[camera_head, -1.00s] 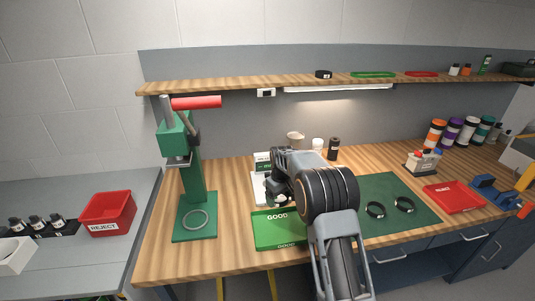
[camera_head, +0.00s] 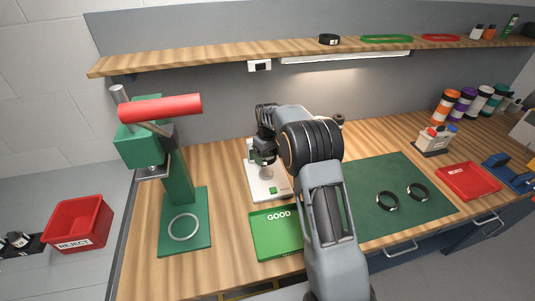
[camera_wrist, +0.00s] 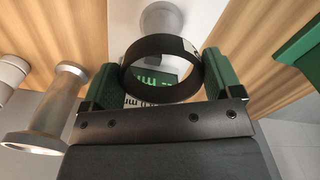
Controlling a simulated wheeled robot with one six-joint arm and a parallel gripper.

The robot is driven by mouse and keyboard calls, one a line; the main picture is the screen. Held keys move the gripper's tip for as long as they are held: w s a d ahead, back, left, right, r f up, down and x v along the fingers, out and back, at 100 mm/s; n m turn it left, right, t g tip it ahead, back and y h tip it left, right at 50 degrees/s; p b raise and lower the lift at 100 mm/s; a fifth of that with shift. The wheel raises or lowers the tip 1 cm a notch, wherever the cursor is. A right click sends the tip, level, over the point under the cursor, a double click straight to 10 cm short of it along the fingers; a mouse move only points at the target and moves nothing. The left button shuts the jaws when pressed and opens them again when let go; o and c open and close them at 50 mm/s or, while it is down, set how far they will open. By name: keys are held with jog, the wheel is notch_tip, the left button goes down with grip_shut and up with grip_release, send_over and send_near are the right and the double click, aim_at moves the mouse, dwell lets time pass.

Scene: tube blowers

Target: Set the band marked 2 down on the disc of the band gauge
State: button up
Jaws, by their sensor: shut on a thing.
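The band (camera_wrist: 160,45) is a black ring with a white label patch on its right side; its number is not readable. My gripper (camera_wrist: 158,75) is shut on it, with a green finger on either side. The band gauge (camera_head: 256,190) has a white base and a green display, and stands behind the green tray. In the head view my gripper (camera_head: 264,150) is above the gauge, and the band is not clear there. In the wrist view a silver round part (camera_wrist: 160,18), apparently the gauge's disc, shows beyond the band. The gap between them cannot be judged.
A green GOOD tray (camera_head: 268,240) lies in front of the gauge. A green press (camera_head: 178,180) with a red handle stands left. A green mat (camera_head: 375,220) with two black bands (camera_head: 387,201) and a red tray (camera_head: 468,180) lie right. A shelf (camera_head: 220,62) runs above.

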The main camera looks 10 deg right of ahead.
aim_at(268, 174)
jog(key=shift+s, duration=0.1)
jog(key=shift+f, duration=0.25)
jog(key=shift+f+b, duration=1.5)
jog(key=shift+f, duration=0.5)
jog(key=shift+f+b, duration=1.45)
jog(key=shift+f, duration=0.75)
jog(key=o, duration=0.7)
notch_tip(268, 174, up, 14)
jog(key=shift+f+b, duration=0.1)
jog(key=shift+b, duration=0.5)
